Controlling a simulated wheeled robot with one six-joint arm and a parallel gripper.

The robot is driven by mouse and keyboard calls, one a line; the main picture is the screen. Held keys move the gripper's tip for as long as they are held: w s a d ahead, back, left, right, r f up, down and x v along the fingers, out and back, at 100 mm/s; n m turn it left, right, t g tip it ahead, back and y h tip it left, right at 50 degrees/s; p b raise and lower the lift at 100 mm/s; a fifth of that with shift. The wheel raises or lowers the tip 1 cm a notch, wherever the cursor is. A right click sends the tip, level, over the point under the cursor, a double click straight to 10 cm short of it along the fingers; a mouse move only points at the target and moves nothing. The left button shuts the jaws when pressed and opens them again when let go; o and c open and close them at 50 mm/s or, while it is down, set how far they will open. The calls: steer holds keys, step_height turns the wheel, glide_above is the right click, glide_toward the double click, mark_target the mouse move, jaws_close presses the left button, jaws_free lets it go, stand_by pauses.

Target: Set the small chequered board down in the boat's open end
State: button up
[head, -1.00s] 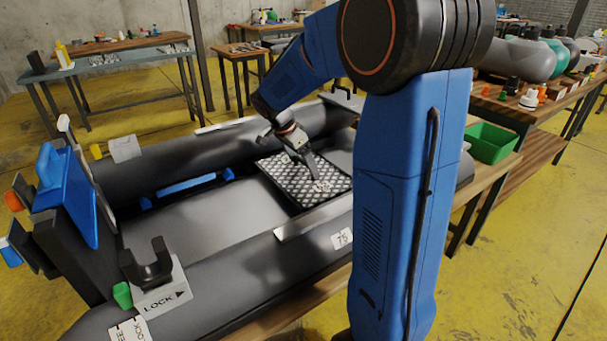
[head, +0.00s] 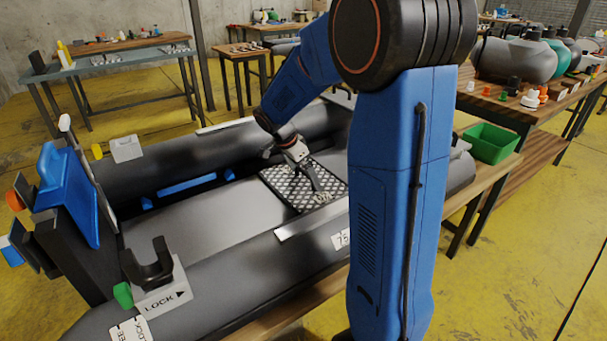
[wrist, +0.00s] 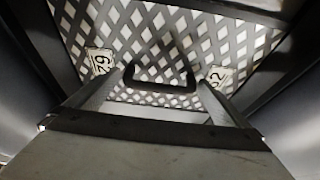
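The small chequered board (head: 283,187) is a dark panel with a pale diamond lattice. It lies between the side tubes of the grey boat (head: 207,213), towards the boat's right-hand end, partly hidden by my arm in the head view. My gripper (head: 319,192) is above the board, pointing down. In the wrist view the lattice (wrist: 160,20) fills the upper part, with two number tags. My gripper's fingers (wrist: 160,84) are at both ends of a dark handle on the board and seem to press on it. Whether the board touches the floor is hard to tell.
A near side tube (head: 240,275) and a far side tube (head: 165,160) flank the board. A LOCK block (head: 160,290) and blue panel (head: 68,190) stand at the boat's left end. A green bin (head: 490,143) is right of my arm.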

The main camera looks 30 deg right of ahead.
steer(key=v, duration=1.2)
steer(key=shift+r, duration=0.1)
